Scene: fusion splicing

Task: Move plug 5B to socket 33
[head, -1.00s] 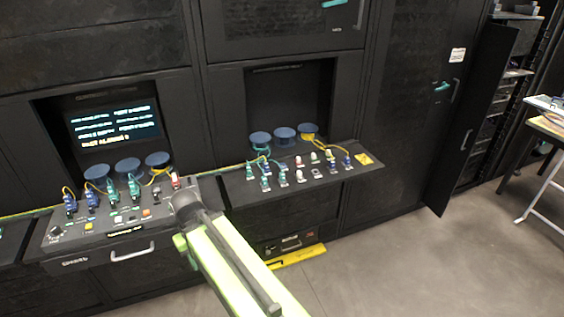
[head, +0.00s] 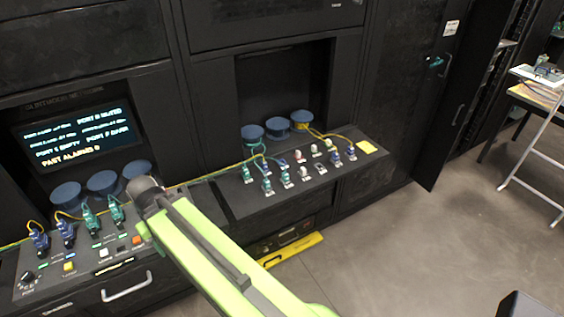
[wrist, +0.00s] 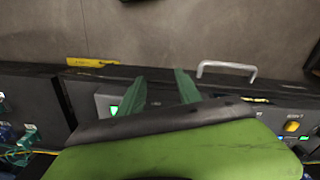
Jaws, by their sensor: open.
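Several green, blue and white plugs stand in the sloped right shelf panel (head: 232,197). One dark green plug (head: 247,174) is at its left, and a blue plug (head: 351,153) is at its right end. Labels are too small to read, so I cannot tell which is plug 5B or socket 33. The left console panel (head: 40,290) also holds blue and green plugs. My gripper (wrist: 160,91) is open, with two green fingers apart and nothing visible between them. In the wrist view it is over the console edge. In the head view my arm hides its fingers.
Blue round spools (head: 277,127) stand in the recess behind the right shelf. A lit screen (head: 75,137) is above the left console. A drawer handle (head: 127,286) sticks out in front. Yellow cables run along the panels. Clear floor (head: 430,240) lies right; a table (head: 538,92) stands beyond.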

